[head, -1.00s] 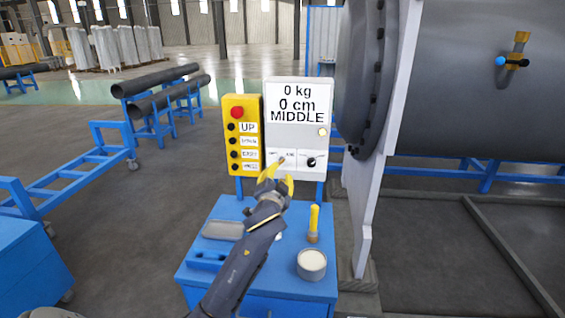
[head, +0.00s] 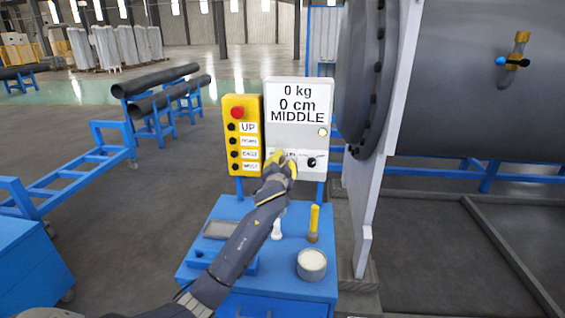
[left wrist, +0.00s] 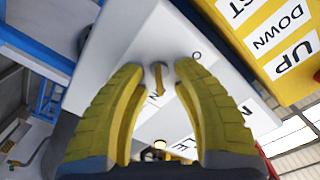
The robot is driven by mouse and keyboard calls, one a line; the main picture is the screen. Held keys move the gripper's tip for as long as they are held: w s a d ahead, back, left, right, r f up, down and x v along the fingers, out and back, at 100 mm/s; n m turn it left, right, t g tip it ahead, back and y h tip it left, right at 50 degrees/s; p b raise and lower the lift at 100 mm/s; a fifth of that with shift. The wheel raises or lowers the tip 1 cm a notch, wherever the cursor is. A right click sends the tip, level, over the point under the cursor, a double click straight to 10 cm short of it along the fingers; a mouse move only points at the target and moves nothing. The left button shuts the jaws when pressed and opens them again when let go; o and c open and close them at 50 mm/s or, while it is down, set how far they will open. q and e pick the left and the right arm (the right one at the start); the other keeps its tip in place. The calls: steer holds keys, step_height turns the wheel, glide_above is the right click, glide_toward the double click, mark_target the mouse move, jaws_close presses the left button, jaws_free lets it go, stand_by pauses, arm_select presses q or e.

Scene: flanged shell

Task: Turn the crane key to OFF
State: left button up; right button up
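The white control box (head: 284,121) reads "0 kg", "0 cm", "MIDDLE" and stands upright above the blue cabinet (head: 263,283). The small brass-coloured crane key (left wrist: 157,79) sits on its face in the left wrist view; in the head view my gripper covers it. My left gripper (head: 282,157) has its yellow fingers at the lower left part of the box. In the left wrist view the fingers (left wrist: 157,70) stand on either side of the key, with a gap on both sides. I cannot tell which label the key points at.
A yellow button box (head: 242,112) with a red button stands directly left of the white box. A black knob (head: 311,162) is right of my fingers. On the cabinet stand a yellow-handled tool (head: 314,222) and a round tin (head: 312,264). A large flanged shell (head: 455,80) is at right.

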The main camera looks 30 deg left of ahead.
arm_select(q)
steer(key=shift+c, duration=0.4)
jaws_close()
